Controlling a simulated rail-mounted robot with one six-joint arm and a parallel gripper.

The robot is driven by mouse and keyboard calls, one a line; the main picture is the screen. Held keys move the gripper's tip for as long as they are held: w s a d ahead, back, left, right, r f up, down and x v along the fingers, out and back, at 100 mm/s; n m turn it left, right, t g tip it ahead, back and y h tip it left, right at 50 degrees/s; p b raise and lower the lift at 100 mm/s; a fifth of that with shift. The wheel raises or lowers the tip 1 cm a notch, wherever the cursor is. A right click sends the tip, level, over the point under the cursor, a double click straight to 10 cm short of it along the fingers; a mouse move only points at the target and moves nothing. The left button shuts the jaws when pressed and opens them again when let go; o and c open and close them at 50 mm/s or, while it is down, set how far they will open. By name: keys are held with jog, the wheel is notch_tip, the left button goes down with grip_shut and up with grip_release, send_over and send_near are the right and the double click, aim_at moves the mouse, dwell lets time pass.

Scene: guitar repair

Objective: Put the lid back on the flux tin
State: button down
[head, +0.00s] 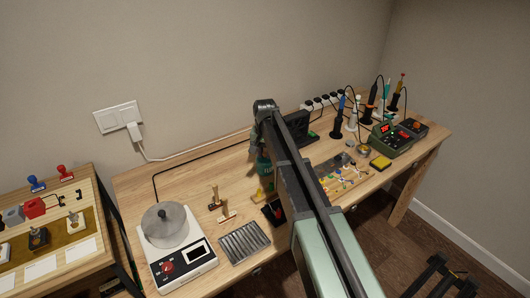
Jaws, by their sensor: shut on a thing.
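My arm reaches from the bottom right up across the bench, bends at the top and comes down behind its own long link. My gripper is hidden behind the arm, so I cannot see what it holds. A small round tin-like object (364,150) stands on the right part of the bench, in front of the soldering tools. It is too small to tell whether it is the flux tin. I cannot make out the lid.
A side table (78,263) stands at left.

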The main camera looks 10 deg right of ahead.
jog(key=shift+c, duration=2.3)
grip_release()
notch_tip(320, 180, up, 7)
jog(key=p, duration=0.7)
jog(key=shift+r, duration=0.1)
grip_shut()
